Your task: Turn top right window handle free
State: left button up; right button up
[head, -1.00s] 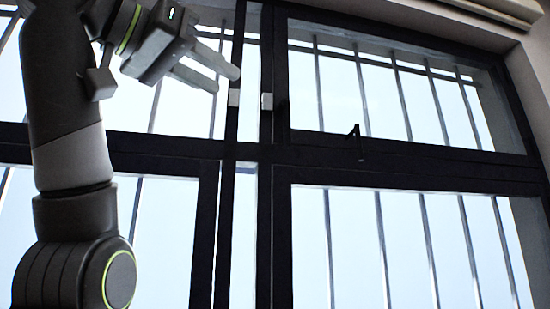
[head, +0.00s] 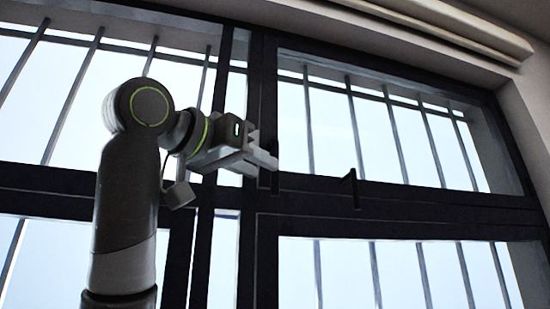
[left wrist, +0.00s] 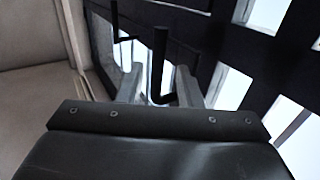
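The top right window (head: 400,200) has a dark frame. A small black handle (head: 352,188) stands upright on its lower rail. A second dark piece (head: 274,153) shows at the window's left side, by my fingertips. My left gripper (head: 266,158) is open beside that left side, fingers pointing right. In the left wrist view, a black hooked bar (left wrist: 160,62) shows between the two spread fingers of my left gripper (left wrist: 159,86); I cannot tell whether it touches them. A thinner dark bar (left wrist: 115,30) shows farther off. My right gripper is not in view.
Vertical bars (head: 397,135) stand behind the panes. The dark centre post (head: 262,95) is close to my left gripper. A pale wall (head: 525,110) borders the window on the right, and a pale rail (head: 450,28) runs above it.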

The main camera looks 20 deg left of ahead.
pick_arm(q)
jog(key=shift+p+x, duration=1.05)
jog(key=shift+x, duration=1.5)
jog(key=shift+s+d, duration=0.1)
jog(key=shift+c, duration=0.4)
jog(key=c, duration=0.5)
grip_shut()
